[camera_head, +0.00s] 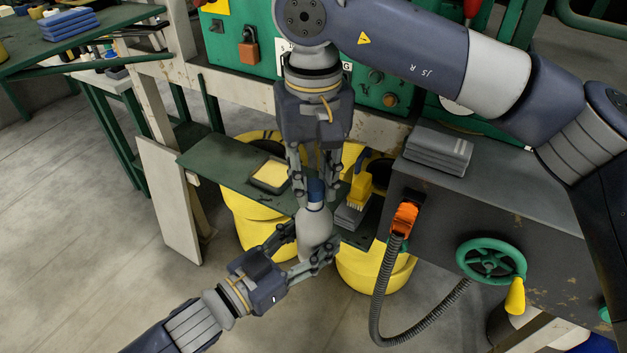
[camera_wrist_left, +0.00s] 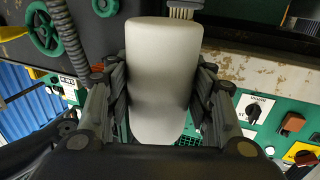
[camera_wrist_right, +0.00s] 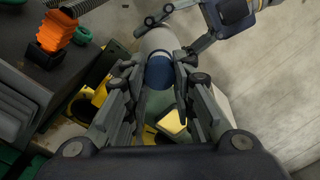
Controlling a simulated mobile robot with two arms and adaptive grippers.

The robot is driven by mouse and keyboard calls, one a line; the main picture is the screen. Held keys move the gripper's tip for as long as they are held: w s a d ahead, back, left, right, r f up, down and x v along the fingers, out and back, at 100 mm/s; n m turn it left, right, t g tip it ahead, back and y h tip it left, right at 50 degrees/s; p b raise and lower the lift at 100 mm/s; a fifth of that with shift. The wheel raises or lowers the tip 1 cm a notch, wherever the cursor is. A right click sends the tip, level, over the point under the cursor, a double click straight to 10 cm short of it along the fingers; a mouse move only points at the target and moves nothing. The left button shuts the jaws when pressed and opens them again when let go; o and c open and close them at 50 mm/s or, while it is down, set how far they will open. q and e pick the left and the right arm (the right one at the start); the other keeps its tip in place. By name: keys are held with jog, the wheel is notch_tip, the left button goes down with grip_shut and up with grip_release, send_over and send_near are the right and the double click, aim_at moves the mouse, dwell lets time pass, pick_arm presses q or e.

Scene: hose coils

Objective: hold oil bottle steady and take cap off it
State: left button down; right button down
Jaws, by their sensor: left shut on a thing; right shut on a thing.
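The oil bottle (camera_head: 314,228) is pale grey-white with a blue cap (camera_head: 316,192) on its top, and it is held upright or nearly so in front of the bench. My left gripper (camera_head: 311,245) comes from the lower left and is shut on the bottle's body. The bottle fills the middle of the left wrist view (camera_wrist_left: 162,75) between the two fingers. My right gripper (camera_head: 317,186) points down from above and is shut on the cap. In the right wrist view the cap (camera_wrist_right: 160,72) sits between the fingertips, with the bottle (camera_wrist_right: 158,42) beyond it.
A green shelf (camera_head: 225,165) with a yellow-topped tray (camera_head: 270,174) lies behind the bottle, with a yellow brush (camera_head: 359,191) beside it. Yellow drums (camera_head: 262,235) stand below. A grey cabinet with a green handwheel (camera_head: 491,260) and an orange-ended hose (camera_head: 385,285) is at right. Open floor lies left.

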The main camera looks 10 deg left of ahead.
jog(key=shift+r, duration=0.5)
